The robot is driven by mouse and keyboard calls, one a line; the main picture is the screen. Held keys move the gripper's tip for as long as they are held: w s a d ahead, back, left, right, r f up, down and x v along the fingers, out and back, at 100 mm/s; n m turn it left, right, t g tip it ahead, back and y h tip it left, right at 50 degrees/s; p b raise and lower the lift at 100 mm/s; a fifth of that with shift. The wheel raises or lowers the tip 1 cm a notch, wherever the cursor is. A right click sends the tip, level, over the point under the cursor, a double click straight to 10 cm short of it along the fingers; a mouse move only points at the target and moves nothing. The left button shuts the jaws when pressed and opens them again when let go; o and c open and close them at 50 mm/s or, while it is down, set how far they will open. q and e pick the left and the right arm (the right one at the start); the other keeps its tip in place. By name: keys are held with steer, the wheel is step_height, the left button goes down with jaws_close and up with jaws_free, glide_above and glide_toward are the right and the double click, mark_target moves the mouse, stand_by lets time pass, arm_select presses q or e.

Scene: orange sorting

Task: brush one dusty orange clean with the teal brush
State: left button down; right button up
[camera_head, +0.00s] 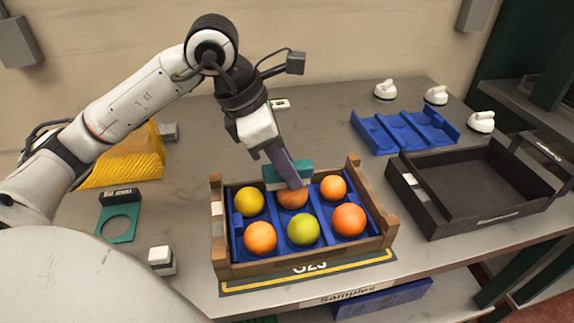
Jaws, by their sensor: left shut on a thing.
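My left gripper (292,176) reaches down over the back middle of the wooden crate (221,230) and is shut on the teal brush (276,173). The brush is at the top of a dull brownish orange (293,197) in the back middle cell of the blue insert, and appears to touch it. The brush's underside is hidden. Around it in the crate are a yellow fruit (249,201), a bright orange at the back right (333,188), an orange at the front left (260,238), a green fruit (303,229) and a reddish orange (349,220). My right gripper is not in view.
A black tray (411,205) stands to the right of the crate, with an empty-looking blue tray (376,136) behind it. Several white knobbed objects (436,95) stand at the back right. A yellow mesh bag (126,160), teal ring holder (117,225) and white block (161,259) lie left.

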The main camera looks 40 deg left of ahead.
arm_select(q)
steer(key=shift+w+d+p, duration=0.55)
steer(key=shift+w+d, duration=0.25)
steer(key=shift+w, duration=0.05)
steer(key=shift+s+a+f+b, duration=0.15)
steer(key=shift+s+a+b, duration=0.25)
steer(key=shift+a+b, duration=0.1)
steer(key=shift+s+a+b, duration=0.45)
steer(key=shift+s, duration=0.25)
steer(key=shift+w+d+r+p, duration=0.2)
steer(key=shift+w+d+p, duration=0.1)
steer(key=shift+w+p, duration=0.05)
steer(key=shift+w+d+p, duration=0.5)
steer(key=shift+w+d, duration=0.1)
steer(key=shift+w, duration=0.15)
steer(key=shift+s+a+f+b, duration=0.15)
steer(key=shift+s+a+b, duration=0.15)
steer(key=shift+b, duration=0.1)
steer(key=shift+s+a+b, duration=0.55)
steer(key=shift+s+a, duration=0.05)
steer(key=shift+s, duration=0.15)
steer(key=shift+w+d, duration=0.1)
